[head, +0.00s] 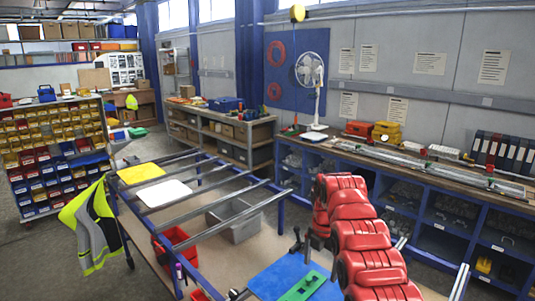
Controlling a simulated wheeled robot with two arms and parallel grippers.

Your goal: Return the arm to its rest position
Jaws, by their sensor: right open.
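My right arm (362,240), red and segmented, rises from the bottom right and bends down at its far end. My right gripper (301,244), small and dark, is at the end of this arm, above the worktable (262,248) and just beyond the blue mat (275,279). It is open, and I see nothing held in it. The arm hides part of the table's right side. I cannot make out my left gripper in this view.
A yellow plate (141,173) and a white plate (163,193) lie on the metal rails at left. A green piece (303,287) lies on the mat. A grey bin (235,219) and red bin (174,242) stand below the rails. A blue shelf bench (430,205) runs along the right.

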